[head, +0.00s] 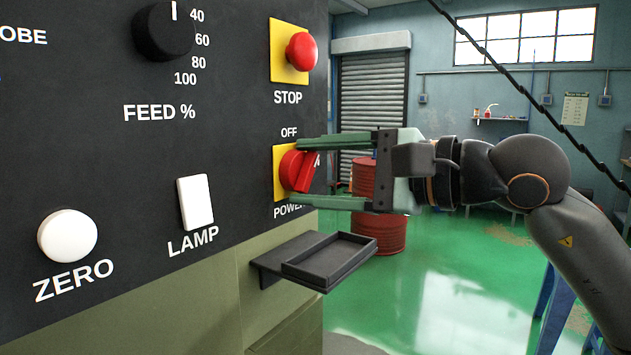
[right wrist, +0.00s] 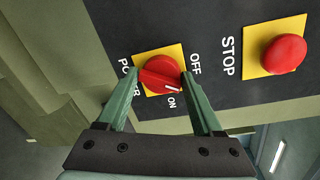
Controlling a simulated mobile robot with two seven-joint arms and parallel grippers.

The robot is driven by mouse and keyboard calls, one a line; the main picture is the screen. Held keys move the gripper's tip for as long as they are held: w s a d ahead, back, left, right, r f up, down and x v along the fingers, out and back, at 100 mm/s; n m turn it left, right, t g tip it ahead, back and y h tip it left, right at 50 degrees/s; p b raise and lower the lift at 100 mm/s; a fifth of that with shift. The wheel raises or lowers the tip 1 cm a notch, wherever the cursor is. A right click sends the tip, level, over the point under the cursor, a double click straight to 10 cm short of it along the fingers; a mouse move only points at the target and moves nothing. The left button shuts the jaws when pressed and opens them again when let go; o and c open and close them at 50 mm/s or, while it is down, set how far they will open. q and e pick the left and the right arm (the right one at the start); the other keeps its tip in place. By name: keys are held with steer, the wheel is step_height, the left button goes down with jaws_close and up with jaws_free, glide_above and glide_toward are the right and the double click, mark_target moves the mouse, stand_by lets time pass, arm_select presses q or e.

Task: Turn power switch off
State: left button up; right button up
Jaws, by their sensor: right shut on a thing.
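The red power switch knob (head: 297,171) sits on a yellow plate on the black panel, with OFF above it and POWER below it. Its ON label is mostly hidden in the head view. In the right wrist view the knob (right wrist: 160,73) has a white mark at its lower right, nearer the ON label than OFF. My right gripper (head: 312,172) reaches in from the right, with one green finger above the knob and one below. In the right wrist view the fingertips (right wrist: 161,78) are shut on the knob's two sides. My left gripper is not in view.
The red STOP button (head: 301,52) is just above the switch. The white LAMP rocker (head: 195,202), the white ZERO button (head: 67,236) and the FEED knob (head: 164,31) are to the left. A dark tray (head: 330,262) sticks out below. A red drum (head: 380,225) stands behind.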

steer(key=shift+d+r+n+t+b, duration=0.1)
steer(key=shift+r+n+t+b, duration=0.1)
steer(key=shift+n, duration=0.4)
steer(key=shift+d+r+n+t+b, duration=0.1)
steer(key=shift+r+n+b, duration=0.05)
steer(key=shift+n, duration=1.45)
steer(key=shift+n+b, duration=0.4)
steer(key=shift+n, duration=0.3)
steer(key=shift+h, duration=0.3)
steer(key=o, duration=1.2)
steer(key=shift+a, duration=0.15)
steer(key=shift+o, duration=0.4)
steer(key=shift+f, duration=0.15)
